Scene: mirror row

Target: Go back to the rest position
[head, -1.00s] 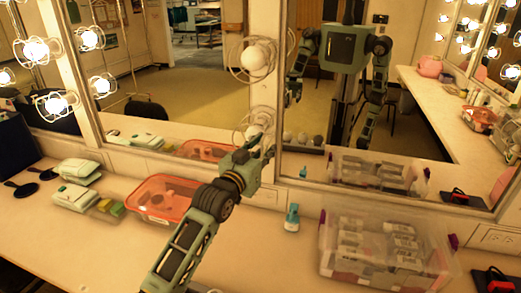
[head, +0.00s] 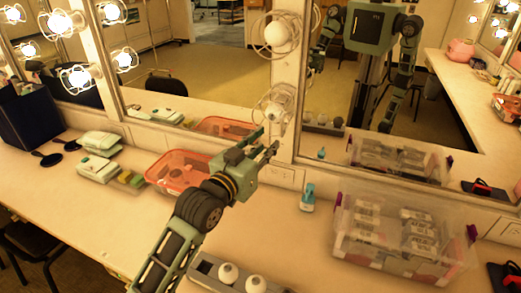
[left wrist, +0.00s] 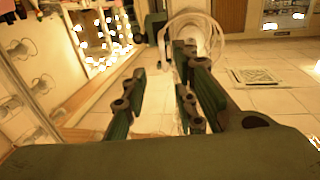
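My left arm reaches in from the lower left in the head view. My left gripper (head: 269,141) is in the air in front of the mirror frame, right of the orange bin. Its fingers are apart with nothing between them. The left wrist view also shows the open fingers (left wrist: 160,92), with a round wire-caged bulb (left wrist: 192,38) beyond them. My right gripper does not show directly; the mirror (head: 440,100) reflects my body and a hanging arm, too small to read.
On the counter stand an orange bin (head: 170,180), white packs (head: 97,168), a teal-capped bottle (head: 308,199), a clear box (head: 345,238) of white cartons and a grey holder (head: 207,268) with white bulbs. Caged bulbs (head: 275,34) line the mirror frame. Counter between bottle and holder is clear.

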